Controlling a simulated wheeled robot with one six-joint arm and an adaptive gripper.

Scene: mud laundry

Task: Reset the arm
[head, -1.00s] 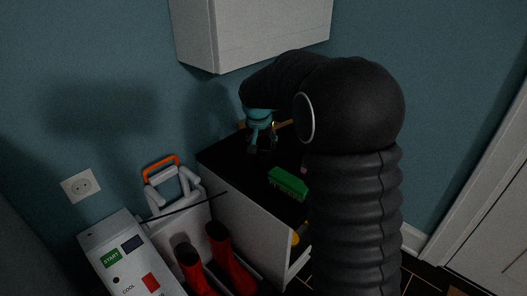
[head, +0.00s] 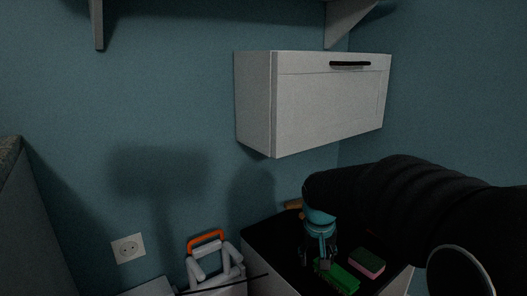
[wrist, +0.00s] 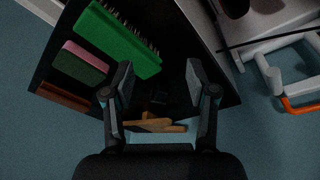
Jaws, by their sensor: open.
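My gripper (head: 322,262) hangs at the end of my black arm above the dark top of a low cabinet (head: 268,237). In the wrist view my gripper (wrist: 160,82) is open, with its two fingers well apart and nothing held between them. A green brush (head: 338,277) lies on the cabinet top close to the gripper. It also shows in the wrist view (wrist: 118,42), beside the left finger. A pink and green sponge (head: 367,262) lies to the right of the brush. A wooden object (wrist: 155,124) lies below the fingers, partly hidden.
A white wall cabinet (head: 330,105) with a black handle hangs above my arm. A white rack with an orange handle (head: 206,238) stands left of the low cabinet. A wall socket (head: 128,249) is further left. The wall between is clear.

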